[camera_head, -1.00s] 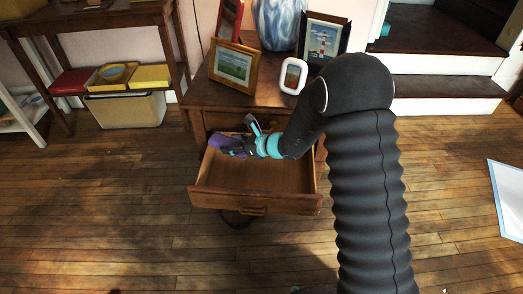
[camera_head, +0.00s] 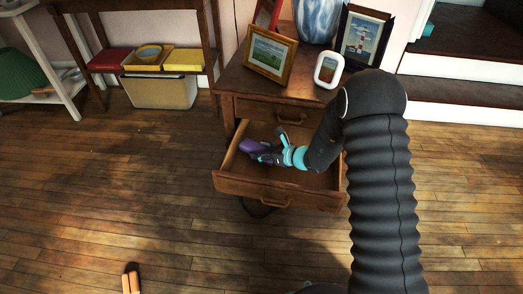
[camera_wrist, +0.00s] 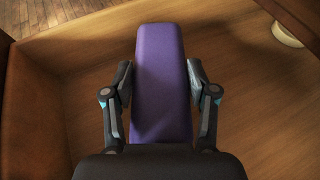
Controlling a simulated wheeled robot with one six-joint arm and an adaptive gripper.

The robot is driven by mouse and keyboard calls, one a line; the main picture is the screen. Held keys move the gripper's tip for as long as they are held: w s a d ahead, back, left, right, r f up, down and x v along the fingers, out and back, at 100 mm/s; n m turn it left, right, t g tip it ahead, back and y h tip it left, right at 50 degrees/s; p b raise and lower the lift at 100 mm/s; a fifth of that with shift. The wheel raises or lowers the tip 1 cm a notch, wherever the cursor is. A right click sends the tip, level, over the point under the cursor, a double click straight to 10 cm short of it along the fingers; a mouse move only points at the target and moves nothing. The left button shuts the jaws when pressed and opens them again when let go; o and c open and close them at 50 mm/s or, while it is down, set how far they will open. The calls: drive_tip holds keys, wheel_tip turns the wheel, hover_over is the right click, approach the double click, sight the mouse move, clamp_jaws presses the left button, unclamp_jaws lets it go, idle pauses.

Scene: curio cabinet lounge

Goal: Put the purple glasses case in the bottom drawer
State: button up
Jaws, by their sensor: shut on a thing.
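The purple glasses case (camera_head: 252,147) is in my gripper (camera_head: 264,152), inside the open bottom drawer (camera_head: 262,190) of the wooden cabinet. In the wrist view the case (camera_wrist: 162,85) runs lengthwise between my two fingers (camera_wrist: 162,100), which press on its sides. The drawer floor (camera_wrist: 250,80) lies below the case. I cannot tell whether the case touches the floor. My wrist and arm partly cover the right side of the drawer.
The upper drawer (camera_head: 270,114) is closed. Picture frames (camera_head: 270,54), a white-framed item (camera_head: 328,68) and a blue vase (camera_head: 316,20) stand on the cabinet top. An orange object (camera_head: 131,280) lies on the floor. The floor in front is mostly clear.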

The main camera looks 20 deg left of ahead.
drive_tip(key=shift+f+b, duration=0.6)
drive_tip(key=shift+b, duration=0.05)
drive_tip(key=o, duration=1.2)
drive_tip(key=shift+r, duration=0.1)
drive_tip(key=shift+r+p, duration=0.55)
drive_tip(key=shift+p, duration=0.2)
drive_tip(key=shift+d+r, duration=0.25)
drive_tip(key=v, duration=1.1)
drive_tip(key=shift+d, duration=0.2)
drive_tip(key=shift+s+f, duration=0.1)
drive_tip(key=shift+s, duration=0.05)
